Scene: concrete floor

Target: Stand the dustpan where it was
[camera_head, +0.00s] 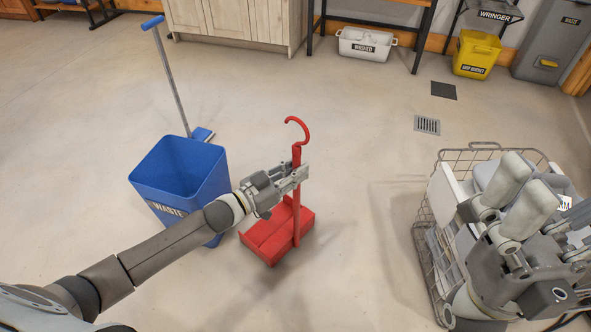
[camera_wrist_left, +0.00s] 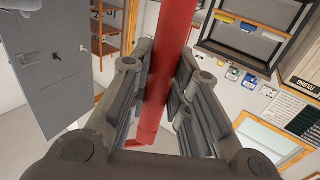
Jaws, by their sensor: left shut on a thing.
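The red dustpan (camera_head: 268,238) has a tall red handle with a hooked top. It is upright at the middle of the head view, with its pan low at or near the floor; I cannot tell whether it touches. My left gripper (camera_head: 303,174) is shut on the handle, below the hook. In the left wrist view the red handle (camera_wrist_left: 168,70) runs between the two fingers. My right arm shows at the right, over a wire basket, but its fingertips cannot be made out clearly.
A blue waste bin (camera_head: 165,190) stands left of the dustpan, beneath my left forearm. A blue-handled broom (camera_head: 172,75) stands behind it. A wire basket (camera_head: 422,212) is at the right. A floor drain (camera_head: 427,125) and dark plate (camera_head: 443,90) lie behind. The floor between is clear.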

